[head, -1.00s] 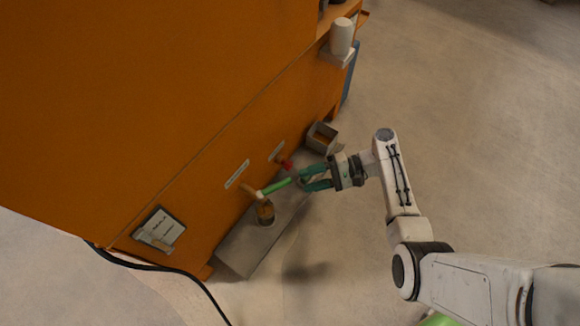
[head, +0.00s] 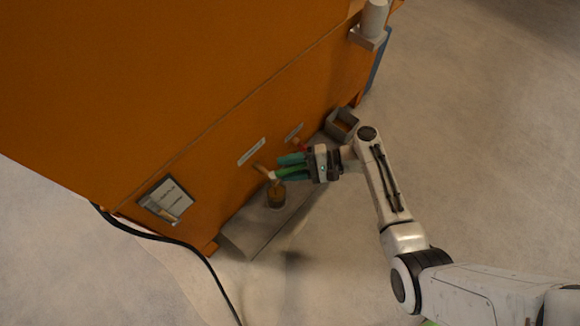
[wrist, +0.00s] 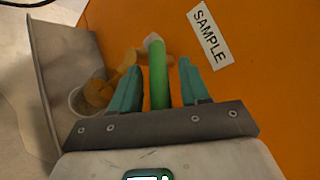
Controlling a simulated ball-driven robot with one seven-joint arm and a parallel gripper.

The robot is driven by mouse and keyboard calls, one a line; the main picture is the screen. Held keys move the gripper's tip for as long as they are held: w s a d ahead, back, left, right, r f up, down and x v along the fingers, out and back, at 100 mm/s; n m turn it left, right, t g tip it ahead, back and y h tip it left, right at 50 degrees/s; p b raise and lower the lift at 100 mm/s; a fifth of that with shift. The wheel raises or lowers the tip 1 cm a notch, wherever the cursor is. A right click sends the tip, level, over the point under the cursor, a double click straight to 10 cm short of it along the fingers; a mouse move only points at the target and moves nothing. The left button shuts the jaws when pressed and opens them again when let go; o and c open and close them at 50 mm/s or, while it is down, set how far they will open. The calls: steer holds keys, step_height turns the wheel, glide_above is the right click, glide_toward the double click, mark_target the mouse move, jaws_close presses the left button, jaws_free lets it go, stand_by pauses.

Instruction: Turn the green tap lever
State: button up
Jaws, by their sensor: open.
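The green tap lever (wrist: 158,77) shows in the wrist view, running lengthwise between the two teal fingers of my gripper (wrist: 160,85). A gap shows on each side of it, and its pale tip points away from me. The brass tap (wrist: 128,62) is just left of the tip, above a round cup (wrist: 85,98). In the head view my gripper (head: 279,167) is open at the orange cabinet front, and its fingers hide much of the lever (head: 287,174). The tap (head: 262,170) and the cup (head: 276,194) also show there.
The orange cabinet (head: 150,90) rises close behind the tap. A label reading SAMPLE (wrist: 210,36) is beside the lever.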

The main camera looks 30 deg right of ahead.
jaws_close()
stand_by(0.4)
